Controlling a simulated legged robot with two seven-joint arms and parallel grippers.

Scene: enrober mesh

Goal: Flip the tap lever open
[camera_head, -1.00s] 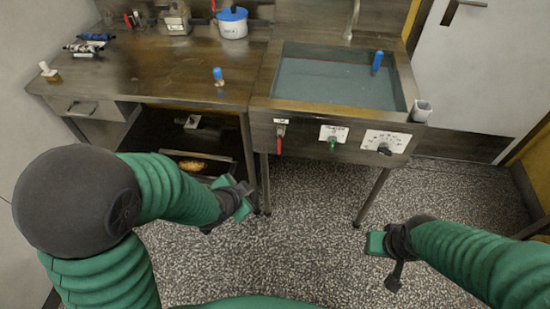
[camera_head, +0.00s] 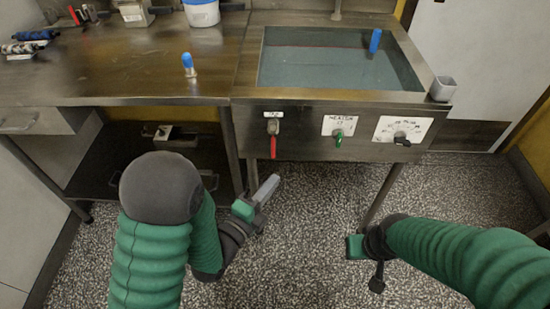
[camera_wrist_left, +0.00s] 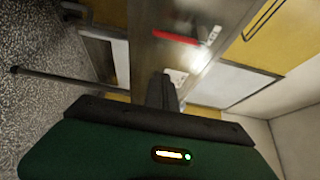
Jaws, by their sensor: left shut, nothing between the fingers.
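The tap lever (camera_head: 273,146) is a red handle hanging straight down from a small metal valve (camera_head: 273,127) on the left of the tank's front panel. My left gripper (camera_head: 267,187) is shut and empty, below the lever and apart from it, in front of the bench. In the left wrist view the red lever (camera_wrist_left: 174,39) shows beyond the dark shut fingers (camera_wrist_left: 162,90). My right gripper (camera_head: 366,262) is low over the floor at the right, away from the lever; its fingers do not show clearly.
The panel also holds a green knob (camera_head: 338,139) and a black dial (camera_head: 402,139). The tank (camera_head: 340,62) holds greyish liquid and a blue-handled item (camera_head: 375,40). A grey cup (camera_head: 443,88) sits at its right corner. Table legs stand near both grippers; the speckled floor is clear.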

